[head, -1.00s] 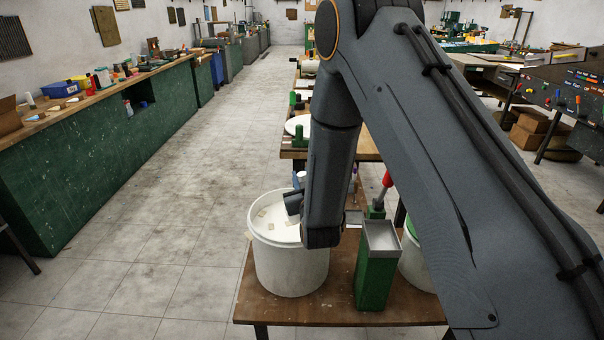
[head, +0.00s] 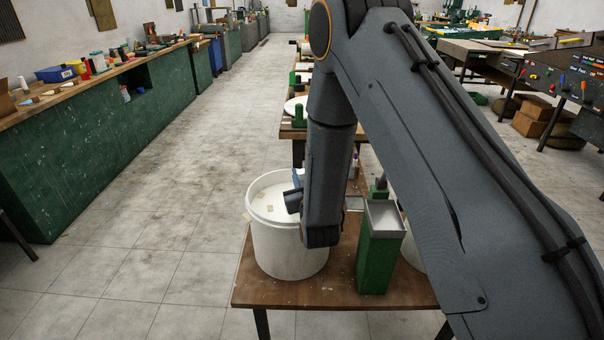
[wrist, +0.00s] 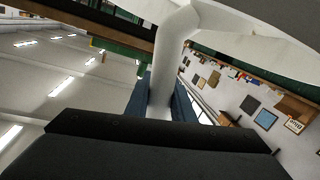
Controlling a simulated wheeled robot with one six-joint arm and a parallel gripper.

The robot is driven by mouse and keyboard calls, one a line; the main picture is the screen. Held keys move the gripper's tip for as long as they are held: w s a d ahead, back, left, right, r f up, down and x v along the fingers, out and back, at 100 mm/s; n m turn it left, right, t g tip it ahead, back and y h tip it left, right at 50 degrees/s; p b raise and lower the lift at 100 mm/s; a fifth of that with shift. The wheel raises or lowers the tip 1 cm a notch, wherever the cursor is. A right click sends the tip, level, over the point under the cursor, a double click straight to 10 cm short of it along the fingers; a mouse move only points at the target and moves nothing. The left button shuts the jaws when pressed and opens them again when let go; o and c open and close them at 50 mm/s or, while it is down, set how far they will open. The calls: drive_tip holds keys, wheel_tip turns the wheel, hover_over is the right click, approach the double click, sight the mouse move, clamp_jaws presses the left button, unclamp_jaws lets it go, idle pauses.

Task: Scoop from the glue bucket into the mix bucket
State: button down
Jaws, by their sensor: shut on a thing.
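A large white bucket (head: 285,250) stands at the left of the brown table, with white stuff inside. A second pale bucket (head: 413,250) shows only as a sliver behind my arm at the right. The pictures do not show which is glue and which is mix. My gripper (wrist: 162,100) is shut on a white handle (wrist: 168,60), seen between its blue fingers in the wrist view. In the head view my gripper (head: 295,196) is at the left bucket's right rim, mostly hidden by my arm. The scoop's bowl cannot be made out.
A green box with a grey metal top (head: 376,262) stands between the buckets on the brown table (head: 340,292). A long green counter (head: 110,130) with clutter runs along the left. Bare floor (head: 175,200) lies between counter and table.

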drive_tip(key=shift+r, duration=0.1)
wheel_tip(320, 180, up, 13)
drive_tip(key=m+p, duration=0.3)
drive_tip(key=p, duration=0.3)
drive_tip(key=shift+t, duration=0.3)
idle(1.0)
